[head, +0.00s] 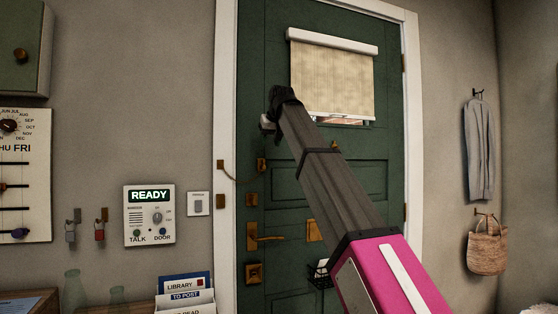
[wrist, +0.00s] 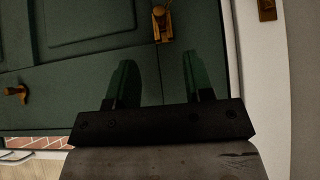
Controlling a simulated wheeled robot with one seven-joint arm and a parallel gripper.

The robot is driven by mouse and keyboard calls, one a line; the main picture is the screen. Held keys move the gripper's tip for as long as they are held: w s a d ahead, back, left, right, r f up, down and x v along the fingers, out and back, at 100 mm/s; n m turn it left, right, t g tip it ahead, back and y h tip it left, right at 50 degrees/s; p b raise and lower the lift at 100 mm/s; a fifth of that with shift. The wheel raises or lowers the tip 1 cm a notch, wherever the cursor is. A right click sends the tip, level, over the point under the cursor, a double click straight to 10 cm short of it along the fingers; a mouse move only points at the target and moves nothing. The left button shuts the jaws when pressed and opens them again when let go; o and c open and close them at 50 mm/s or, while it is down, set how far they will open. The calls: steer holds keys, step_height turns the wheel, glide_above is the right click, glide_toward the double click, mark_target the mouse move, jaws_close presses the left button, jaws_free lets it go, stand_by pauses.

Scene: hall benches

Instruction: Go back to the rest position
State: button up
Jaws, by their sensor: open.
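My gripper (wrist: 157,80) shows in the wrist view with its two dark green fingers apart and nothing between them. It is in front of the green panelled door (wrist: 80,85). A brass fitting (wrist: 162,22) on the door lies beyond the fingertips; I cannot tell the gap. In the head view my arm reaches from the lower right up to the left across the door (head: 255,60), with its dark end left of the window blind. The fingers are hard to make out there.
The door has a cream blind (head: 330,78), a brass lever handle (head: 265,238) and a chain (head: 238,178) at the left frame. An intercom reading READY (head: 149,215) hangs left of the door. A grey jacket (head: 480,150) and a woven bag (head: 487,247) hang at right.

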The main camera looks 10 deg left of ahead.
steer(key=w+d+f+m+h, duration=0.1)
steer(key=w+d+f, duration=0.15)
steer(key=f, duration=0.65)
steer(key=w+d+f+g, duration=0.1)
steer(key=w+d+f, duration=0.15)
steer(key=f, duration=0.55)
steer(key=w+d+f+m+h, duration=0.1)
steer(key=d+f, duration=0.3)
steer(key=f, duration=0.5)
steer(key=s+d+f+m+g+h, duration=0.1)
steer(key=d+f, duration=0.5)
steer(key=f, duration=0.5)
steer(key=d+f+g, duration=0.1)
steer(key=d+f, duration=0.4)
steer(key=f, duration=0.7)
steer(key=s+d+f+m+g, duration=0.1)
steer(key=s+d+f, duration=0.6)
steer(key=f, duration=0.4)
steer(key=s+d+f+m+g+h, duration=0.1)
steer(key=s+d+f, duration=0.5)
steer(key=s+f, duration=0.3)
steer(key=s+d+f+m+g, duration=0.1)
steer(key=s+d+f+g, duration=0.1)
steer(key=s+d+f, duration=0.5)
step_height(320, 180, down, 7)
steer(key=shift+s+d+r, duration=0.15)
steer(key=shift+s+d, duration=0.2)
steer(key=shift+s, duration=0.05)
